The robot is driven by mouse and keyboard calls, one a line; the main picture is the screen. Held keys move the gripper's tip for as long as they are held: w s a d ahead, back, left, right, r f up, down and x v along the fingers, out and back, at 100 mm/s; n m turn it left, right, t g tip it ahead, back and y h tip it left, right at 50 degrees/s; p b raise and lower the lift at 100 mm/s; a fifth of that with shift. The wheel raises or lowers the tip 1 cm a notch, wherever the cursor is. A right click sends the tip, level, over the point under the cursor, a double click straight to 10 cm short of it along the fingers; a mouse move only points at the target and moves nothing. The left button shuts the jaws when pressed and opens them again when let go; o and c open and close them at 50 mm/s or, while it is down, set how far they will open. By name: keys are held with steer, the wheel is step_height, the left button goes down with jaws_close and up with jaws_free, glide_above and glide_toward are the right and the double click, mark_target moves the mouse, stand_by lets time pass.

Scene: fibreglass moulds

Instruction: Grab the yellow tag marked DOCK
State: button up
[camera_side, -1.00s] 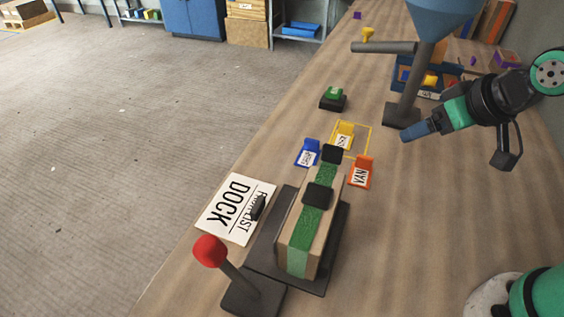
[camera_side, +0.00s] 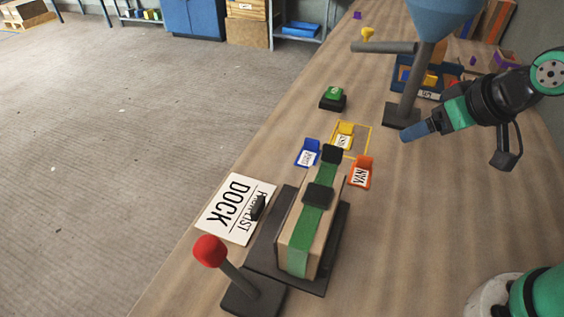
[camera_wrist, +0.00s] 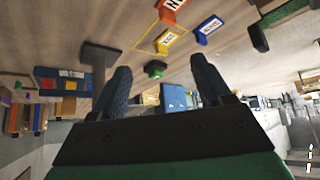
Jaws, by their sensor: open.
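The yellow tag (camera_side: 345,137) stands on the table behind the taped box, inside or at the edge of a yellow outline; its white label is too small to read surely. It also shows in the wrist view (camera_wrist: 166,40). A blue tag (camera_side: 309,153) is left of it and an orange tag (camera_side: 361,172) right and nearer. My gripper (camera_side: 404,136) is to the right of the yellow tag, apart from it and above the table. In the wrist view my gripper (camera_wrist: 163,86) has its two dark blue fingers spread with nothing between them.
A green button (camera_side: 333,97) sits behind the tags. A blue funnel on a dark stand (camera_side: 406,100) rises close behind my gripper. The taped box (camera_side: 312,225) on a dark plate, a white DOCK sheet (camera_side: 228,212) and a red-knobbed lever (camera_side: 210,251) are nearer. The table right of the tags is clear.

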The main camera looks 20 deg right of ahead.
steer(key=shift+c, duration=0.2)
steer(key=shift+c, duration=1.3)
